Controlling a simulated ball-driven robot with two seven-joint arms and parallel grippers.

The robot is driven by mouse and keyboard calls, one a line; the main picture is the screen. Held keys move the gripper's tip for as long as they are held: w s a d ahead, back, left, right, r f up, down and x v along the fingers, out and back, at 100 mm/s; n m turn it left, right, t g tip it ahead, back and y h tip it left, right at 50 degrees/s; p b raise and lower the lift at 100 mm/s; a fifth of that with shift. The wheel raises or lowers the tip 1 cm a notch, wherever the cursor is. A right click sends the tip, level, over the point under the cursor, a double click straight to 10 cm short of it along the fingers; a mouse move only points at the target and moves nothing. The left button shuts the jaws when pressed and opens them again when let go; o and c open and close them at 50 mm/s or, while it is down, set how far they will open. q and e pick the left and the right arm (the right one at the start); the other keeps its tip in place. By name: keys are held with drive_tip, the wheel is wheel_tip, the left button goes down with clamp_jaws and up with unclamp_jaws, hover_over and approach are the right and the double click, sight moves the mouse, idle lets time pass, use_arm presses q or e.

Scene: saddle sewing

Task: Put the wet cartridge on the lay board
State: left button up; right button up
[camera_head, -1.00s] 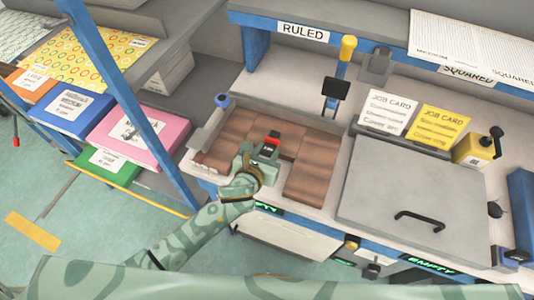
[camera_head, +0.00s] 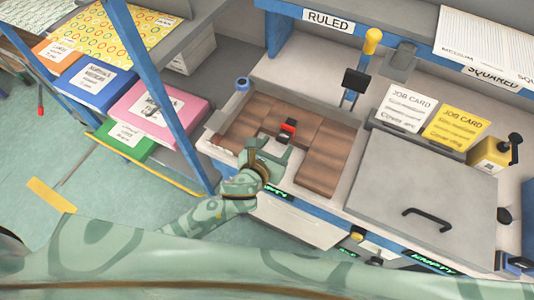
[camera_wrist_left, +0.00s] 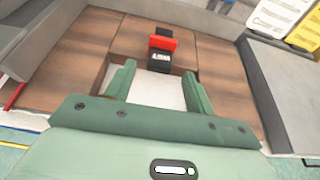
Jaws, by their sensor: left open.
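A small black and red block with a label, which looks like the cartridge (camera_head: 287,130), sits on the brown wood-patterned board (camera_head: 325,146). It also shows in the left wrist view (camera_wrist_left: 162,52), just beyond the pale gap in the board (camera_wrist_left: 158,92). Its label is too small to read surely. My left gripper (camera_head: 268,152) is open and empty, on the near side of the cartridge. In the left wrist view its fingers (camera_wrist_left: 158,72) lie either side of the pale gap, with the cartridge ahead of the fingertips. My right gripper is not in view.
A grey lidded box (camera_head: 425,190) with a black handle stands right of the board. Job cards (camera_head: 405,107) and a yellow dispenser (camera_head: 491,154) are behind it. A blue post (camera_head: 155,90) and shelves with coloured packs (camera_head: 160,112) are at the left.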

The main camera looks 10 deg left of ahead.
use_arm(q)
drive_tip(key=p+v, duration=0.1)
drive_tip(key=v, duration=0.6)
